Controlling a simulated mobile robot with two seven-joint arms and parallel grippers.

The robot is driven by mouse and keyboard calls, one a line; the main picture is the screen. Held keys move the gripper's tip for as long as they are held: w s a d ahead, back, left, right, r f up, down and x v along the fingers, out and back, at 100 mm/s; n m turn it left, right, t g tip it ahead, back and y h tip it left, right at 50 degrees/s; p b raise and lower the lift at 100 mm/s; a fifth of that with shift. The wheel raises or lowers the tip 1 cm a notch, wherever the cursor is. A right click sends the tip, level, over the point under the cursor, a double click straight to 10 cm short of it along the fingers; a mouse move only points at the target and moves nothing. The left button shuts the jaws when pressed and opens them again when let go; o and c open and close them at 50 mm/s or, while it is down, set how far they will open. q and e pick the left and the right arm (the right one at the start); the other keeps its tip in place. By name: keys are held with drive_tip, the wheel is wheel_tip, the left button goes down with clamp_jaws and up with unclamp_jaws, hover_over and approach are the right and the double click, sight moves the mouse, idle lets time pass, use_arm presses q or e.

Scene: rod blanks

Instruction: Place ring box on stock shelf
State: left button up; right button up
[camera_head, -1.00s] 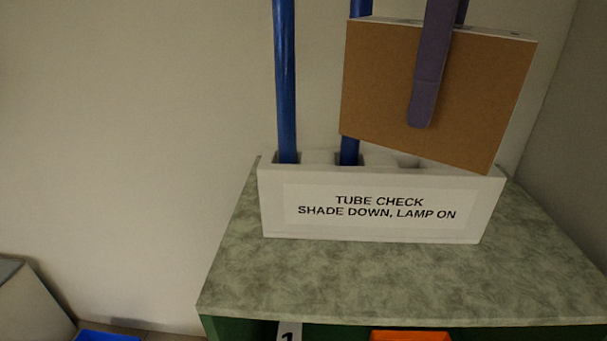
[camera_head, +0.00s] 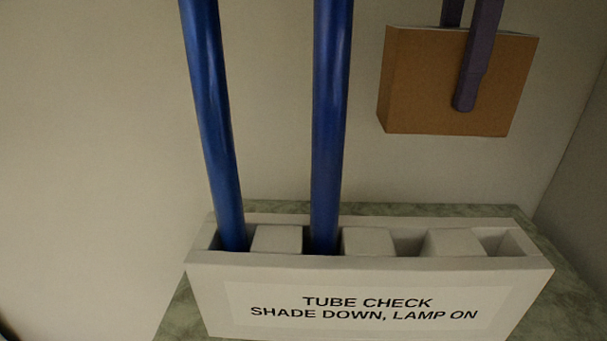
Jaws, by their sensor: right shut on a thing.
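A brown cardboard box (camera_head: 425,85), which I take to be the ring box, hangs in the air at the upper right. My right gripper (camera_head: 465,98) is shut on it. One purple finger lies over its near face and the other goes down behind it, its tip hidden. The box is nearly level and apart from the white rack below it. No label shows on its visible faces. I cannot make out a surface marked as the stock shelf. My left gripper is not in view.
A white slotted rack (camera_head: 215,290) labelled "TUBE CHECK SHADE DOWN, LAMP ON" stands on a green marbled top (camera_head: 180,318). Two tall blue tubes, one left (camera_head: 212,120) and one nearer the middle (camera_head: 330,120), stand in it. Its right slots are empty. Walls rise behind and at right.

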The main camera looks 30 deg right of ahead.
drive_tip(key=f+b, duration=0.1)
drive_tip(key=f, duration=0.8)
drive_tip(key=f+b, duration=0.2)
drive_tip(key=f, duration=0.8)
drive_tip(key=shift+s+a+f+b, duration=0.2)
drive_tip(key=shift+f+b, duration=0.1)
drive_tip(key=shift+f, duration=0.1)
drive_tip(key=o, duration=1.3)
